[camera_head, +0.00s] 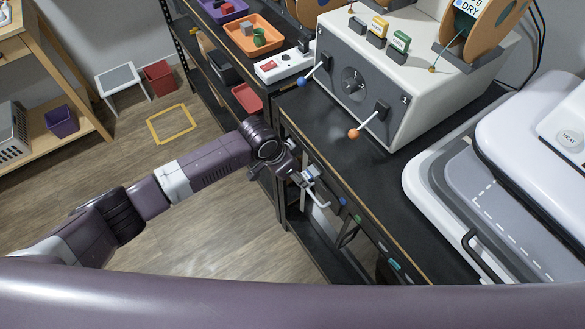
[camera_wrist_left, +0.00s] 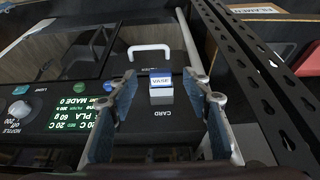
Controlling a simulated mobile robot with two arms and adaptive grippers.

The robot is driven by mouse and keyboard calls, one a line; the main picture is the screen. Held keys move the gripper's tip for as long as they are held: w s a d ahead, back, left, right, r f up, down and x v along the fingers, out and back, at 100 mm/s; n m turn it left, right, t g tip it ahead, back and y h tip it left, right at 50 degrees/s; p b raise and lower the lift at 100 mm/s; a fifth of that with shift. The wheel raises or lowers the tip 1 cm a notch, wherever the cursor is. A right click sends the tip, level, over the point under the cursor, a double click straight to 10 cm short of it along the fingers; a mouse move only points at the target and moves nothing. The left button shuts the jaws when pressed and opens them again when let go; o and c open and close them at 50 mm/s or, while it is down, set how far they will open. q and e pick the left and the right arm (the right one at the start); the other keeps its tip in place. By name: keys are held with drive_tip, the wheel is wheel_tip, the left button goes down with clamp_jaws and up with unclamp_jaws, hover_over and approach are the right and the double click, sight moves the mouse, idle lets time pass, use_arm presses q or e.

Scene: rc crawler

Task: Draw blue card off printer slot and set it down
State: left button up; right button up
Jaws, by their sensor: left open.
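The blue card (camera_wrist_left: 161,76), with a white label reading VASE and a pale lower part, sits in the slot marked CARD on the dark printer front (camera_wrist_left: 150,125). In the wrist view my left gripper (camera_wrist_left: 162,88) is open, with one finger on each side of the card and gaps between. In the head view my left gripper (camera_head: 304,177) is at the printer's front under the bench edge, near a white handle (camera_head: 318,192). The card is too small there to make out for sure. My right gripper is not in view.
The white handle (camera_wrist_left: 150,47) is beyond the card, and a black perforated post (camera_wrist_left: 255,75) stands to the right. A blue button (camera_wrist_left: 108,87), green button (camera_wrist_left: 82,87) and lit display (camera_wrist_left: 77,112) are left. The bench top (camera_head: 345,150) above has clear dark space.

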use_arm(q)
drive_tip(key=shift+x, duration=1.15)
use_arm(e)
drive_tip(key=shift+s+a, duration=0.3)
use_arm(q)
drive_tip(key=shift+c, duration=0.5)
drive_tip(key=c, duration=1.1)
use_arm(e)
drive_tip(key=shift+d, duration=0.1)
use_arm(q)
drive_tip(key=shift+a, duration=0.1)
drive_tip(key=shift+s+a+r+p, duration=0.1)
drive_tip(key=shift+s+a+p, duration=0.45)
drive_tip(key=shift+p, duration=0.2)
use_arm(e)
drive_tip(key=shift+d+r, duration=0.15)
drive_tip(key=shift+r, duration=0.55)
